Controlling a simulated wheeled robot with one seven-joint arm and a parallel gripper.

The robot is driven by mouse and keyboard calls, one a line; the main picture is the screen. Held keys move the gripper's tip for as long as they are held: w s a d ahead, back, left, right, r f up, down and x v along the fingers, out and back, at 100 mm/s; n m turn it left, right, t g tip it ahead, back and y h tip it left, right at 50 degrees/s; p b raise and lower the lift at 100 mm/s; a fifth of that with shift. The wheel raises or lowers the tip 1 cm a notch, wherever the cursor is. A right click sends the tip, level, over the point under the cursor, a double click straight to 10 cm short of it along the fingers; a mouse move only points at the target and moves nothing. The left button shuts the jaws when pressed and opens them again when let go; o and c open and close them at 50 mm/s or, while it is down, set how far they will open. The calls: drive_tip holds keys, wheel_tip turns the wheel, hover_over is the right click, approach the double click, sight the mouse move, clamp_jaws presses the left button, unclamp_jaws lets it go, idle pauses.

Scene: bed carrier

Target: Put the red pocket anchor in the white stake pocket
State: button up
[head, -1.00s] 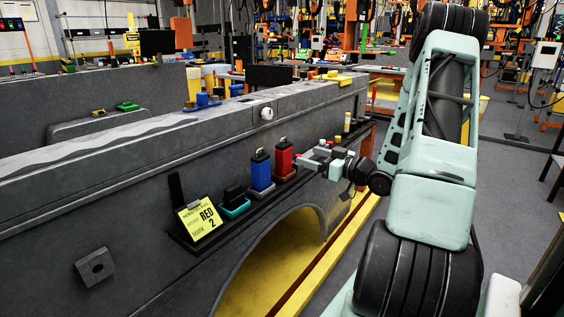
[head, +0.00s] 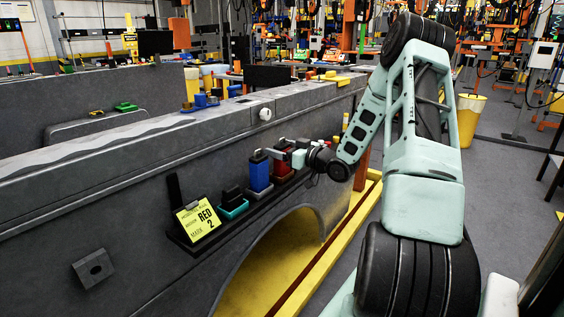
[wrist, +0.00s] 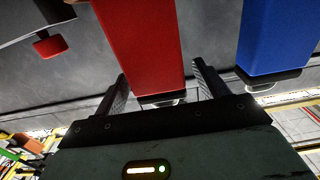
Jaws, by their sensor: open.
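The red pocket anchor (head: 283,164) is an upright red block on the dark ledge along the side of the grey bed wall. It is partly hidden by my gripper (head: 277,153) in the head view. In the wrist view, the red anchor (wrist: 143,45) stands between the two dark fingers of my gripper (wrist: 161,78). The fingers are apart, with a visible gap on each side of the anchor. A small round white part (head: 265,113) is on the upper side of the wall; I cannot tell whether it belongs to the white stake pocket.
A blue anchor (head: 259,173) stands close left of the red one. Blue parts (head: 201,101) sit on the wall top. Open floor lies right of my arm.

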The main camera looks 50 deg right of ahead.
drive_tip(key=c, duration=1.2)
